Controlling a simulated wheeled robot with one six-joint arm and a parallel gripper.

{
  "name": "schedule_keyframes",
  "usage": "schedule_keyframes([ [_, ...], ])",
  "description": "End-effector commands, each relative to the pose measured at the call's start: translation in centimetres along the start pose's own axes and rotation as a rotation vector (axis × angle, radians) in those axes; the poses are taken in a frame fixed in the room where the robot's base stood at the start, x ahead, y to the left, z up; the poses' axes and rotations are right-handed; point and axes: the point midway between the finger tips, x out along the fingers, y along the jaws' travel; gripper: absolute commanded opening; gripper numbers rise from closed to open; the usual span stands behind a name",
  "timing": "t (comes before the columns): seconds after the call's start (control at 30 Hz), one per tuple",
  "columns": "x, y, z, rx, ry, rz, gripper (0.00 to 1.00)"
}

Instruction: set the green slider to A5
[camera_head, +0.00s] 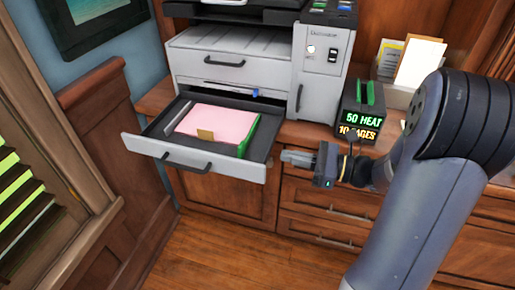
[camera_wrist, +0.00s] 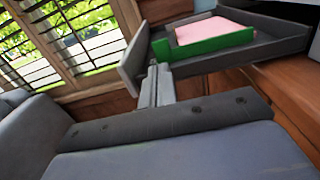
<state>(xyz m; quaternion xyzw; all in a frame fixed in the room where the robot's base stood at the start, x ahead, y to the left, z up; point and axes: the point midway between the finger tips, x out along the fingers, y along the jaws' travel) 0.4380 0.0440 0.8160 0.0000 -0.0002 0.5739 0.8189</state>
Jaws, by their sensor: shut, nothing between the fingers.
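The green slider (camera_head: 248,138) stands along the right side of a pink paper stack (camera_head: 215,123) in the pulled-out printer tray (camera_head: 150,150). In the wrist view the green slider (camera_wrist: 208,47) shows as a long green strip in front of the pink paper. My gripper (camera_head: 285,157) is shut and empty, just outside the tray's front right corner and apart from the green slider. In the wrist view its fingers (camera_wrist: 156,75) point toward the tray front. Any A5 mark is too small to read.
The white printer (camera_head: 230,62) stands on the wooden cabinet, with a blue tab (camera_head: 255,93) above the tray. A black box (camera_head: 360,118) reading "50 HEAT" and "10 PAGES" sits to the right. Floor in front is clear.

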Motion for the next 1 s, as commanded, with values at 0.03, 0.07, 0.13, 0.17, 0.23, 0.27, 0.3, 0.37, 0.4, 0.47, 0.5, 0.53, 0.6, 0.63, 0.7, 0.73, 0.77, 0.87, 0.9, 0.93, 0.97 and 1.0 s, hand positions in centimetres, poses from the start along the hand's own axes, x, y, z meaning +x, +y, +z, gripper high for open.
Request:
schedule_keyframes([
  [0.03, 1.1, 0.1, -0.1, 0.000, 0.000, 0.006, 0.00],
  [0.07, 1.6, 0.1, -0.1, 0.000, 0.000, 0.006, 0.00],
  [0.13, 2.8, 0.1, -0.1, 0.000, 0.001, 0.005, 0.00],
  [0.17, 3.3, 0.1, -0.1, 0.000, -0.001, 0.006, 0.00],
  [0.23, 4.5, 0.1, -0.1, -0.001, 0.000, 0.005, 0.00],
  [0.27, 5.0, 0.1, -0.1, -0.001, 0.000, 0.005, 0.00],
  [0.3, 5.7, 0.1, -0.1, -0.001, 0.000, 0.005, 0.00],
  [0.37, 6.6, 0.1, -0.1, -0.001, 0.000, 0.005, 0.00],
  [0.4, 7.1, 0.1, -0.1, -0.001, 0.000, 0.004, 0.00],
  [0.47, 7.8, 0.1, -0.1, 0.000, 0.000, 0.004, 0.00],
  [0.5, 8.2, 0.1, -0.1, 0.000, 0.000, 0.003, 0.00],
  [0.53, 8.4, 0.1, -0.1, 0.001, 0.000, 0.003, 0.00],
  [0.6, 8.9, 0.0, -0.1, 0.001, 0.001, 0.001, 0.00],
  [0.63, 9.1, 0.0, -0.1, 0.001, 0.001, 0.001, 0.00],
  [0.7, 9.3, 0.1, -0.1, 0.000, 0.000, 0.001, 0.00],
  [0.73, 9.4, 0.0, 0.0, 0.000, 0.000, 0.001, 0.00],
  [0.77, 9.4, 0.0, 0.0, 0.000, 0.000, 0.001, 0.00],
  [0.87, 9.4, 0.0, 0.0, 0.000, 0.000, 0.000, 0.00],
  [0.9, 9.4, 0.0, 0.0, 0.000, 0.000, 0.000, 0.00],
  [0.93, 9.4, 0.0, 0.0, 0.000, 0.000, 0.000, 0.00],
  [0.97, 9.4, 0.0, 0.0, 0.000, 0.000, 0.000, 0.00],
  [1.0, 9.4, 0.0, 0.0, 0.000, 0.000, 0.000, 0.00],
])
